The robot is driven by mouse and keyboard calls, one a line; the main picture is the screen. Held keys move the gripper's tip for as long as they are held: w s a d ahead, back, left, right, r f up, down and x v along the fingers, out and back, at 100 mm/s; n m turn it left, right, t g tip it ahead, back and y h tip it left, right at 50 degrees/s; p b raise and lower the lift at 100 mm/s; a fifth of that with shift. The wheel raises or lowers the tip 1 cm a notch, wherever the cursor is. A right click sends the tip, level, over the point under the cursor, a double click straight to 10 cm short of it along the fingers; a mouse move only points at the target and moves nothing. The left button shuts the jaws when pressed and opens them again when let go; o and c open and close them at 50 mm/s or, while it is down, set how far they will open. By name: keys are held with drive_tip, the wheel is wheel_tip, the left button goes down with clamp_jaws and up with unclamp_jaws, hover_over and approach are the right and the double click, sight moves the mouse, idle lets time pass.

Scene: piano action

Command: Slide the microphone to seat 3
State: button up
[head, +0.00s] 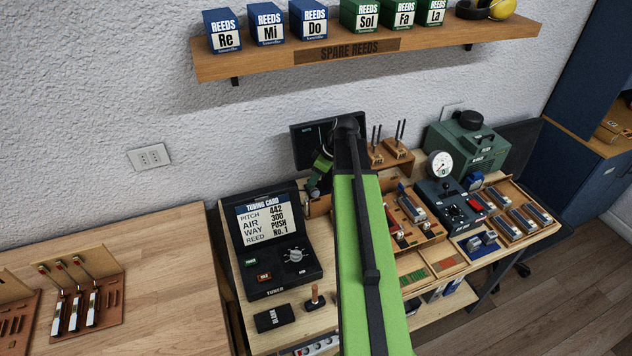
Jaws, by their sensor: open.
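My green and black arm reaches from the bottom of the head view to the back of the bench. Its wrist bends down and left there. My gripper (315,191) is small in the picture, low in front of a dark panel (302,150) and just behind the tuner (283,262). It is open. I cannot make out the microphone with certainty, nor the numbered seats. My arm hides the middle of the bench. I cannot tell whether the gripper touches anything.
The tuner box, with its tuning card, stands left of my arm. A black block (274,318) and a small wooden stand (314,299) are in front. A green machine with a gauge (467,147) and reed trays (523,218) are right. A shelf (350,54) overhangs the back.

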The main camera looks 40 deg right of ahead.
clamp_jaws()
idle(1.4)
